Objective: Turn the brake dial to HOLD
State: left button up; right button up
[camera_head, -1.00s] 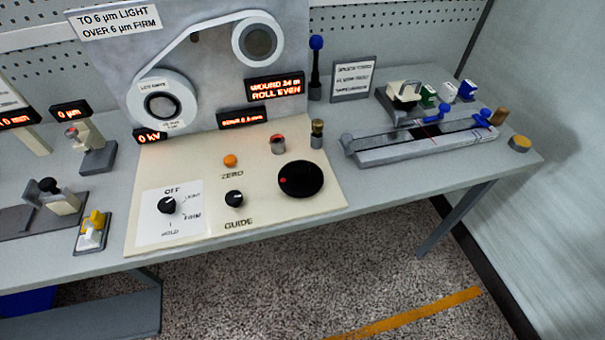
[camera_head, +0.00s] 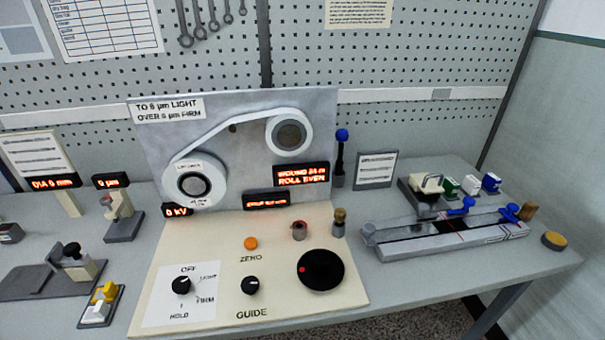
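The brake dial (camera_head: 181,285) is a small black knob on a white label plate (camera_head: 160,312) at the front left of the cream control panel (camera_head: 215,255). The plate reads OFF at the top, LIGHT and FIRM at the right and HOLD at the bottom. I cannot tell for sure which mark the dial points at. Neither of my grippers shows in the head view.
On the panel are the GUIDE knob (camera_head: 250,285), an orange ZERO button (camera_head: 250,243) and a large black dial (camera_head: 321,270). A spooling board (camera_head: 235,150) stands behind. A grey track fixture (camera_head: 450,235) lies right, a yellow-and-white switch (camera_head: 101,303) left.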

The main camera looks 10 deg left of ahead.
aim_at(182, 285)
jog(key=u, duration=1.2)
